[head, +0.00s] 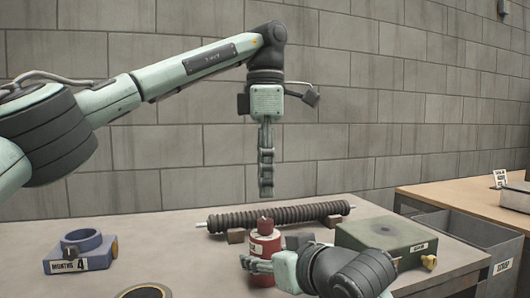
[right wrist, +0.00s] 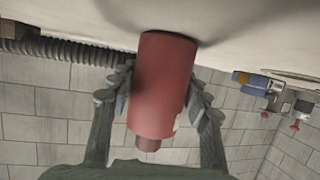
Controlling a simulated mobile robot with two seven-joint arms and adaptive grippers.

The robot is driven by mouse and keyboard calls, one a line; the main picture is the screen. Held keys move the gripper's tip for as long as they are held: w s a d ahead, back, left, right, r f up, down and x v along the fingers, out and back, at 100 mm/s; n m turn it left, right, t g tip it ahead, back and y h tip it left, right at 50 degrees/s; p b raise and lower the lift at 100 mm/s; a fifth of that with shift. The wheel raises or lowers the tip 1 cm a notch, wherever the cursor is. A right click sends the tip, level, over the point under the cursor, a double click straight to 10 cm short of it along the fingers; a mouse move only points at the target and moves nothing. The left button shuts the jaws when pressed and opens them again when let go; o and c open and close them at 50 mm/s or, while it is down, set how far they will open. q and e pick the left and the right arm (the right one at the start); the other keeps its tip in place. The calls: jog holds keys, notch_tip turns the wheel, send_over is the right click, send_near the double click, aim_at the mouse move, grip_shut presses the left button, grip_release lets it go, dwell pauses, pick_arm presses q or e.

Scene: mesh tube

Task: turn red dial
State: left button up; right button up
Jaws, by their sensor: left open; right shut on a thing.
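The red dial (head: 265,240) is an upright red cylinder with a smaller stub on top, standing on the table in the head view. It also shows large and inverted in the right wrist view (right wrist: 163,85). My right gripper (head: 262,264) reaches in from the lower right and is shut on the dial. In the right wrist view my right gripper (right wrist: 162,97) has one finger on each side of the cylinder. My left gripper (head: 266,190) hangs pointing down above the table, clear of the dial. It is open and empty, seen edge-on.
A ribbed dark tube (head: 285,216) lies on supports behind the dial. A green box (head: 385,237) with a yellow knob stands right. A blue block (head: 80,250) labelled MONTHS 4 stands left. A round dark-topped thing is cut off at the bottom edge. A grey bin (head: 465,240) stands beyond the table.

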pick_arm(q)
jog(key=shift+r, duration=2.8)
pick_arm(e)
jog(key=o, duration=1.4)
jog(key=shift+c, duration=0.2)
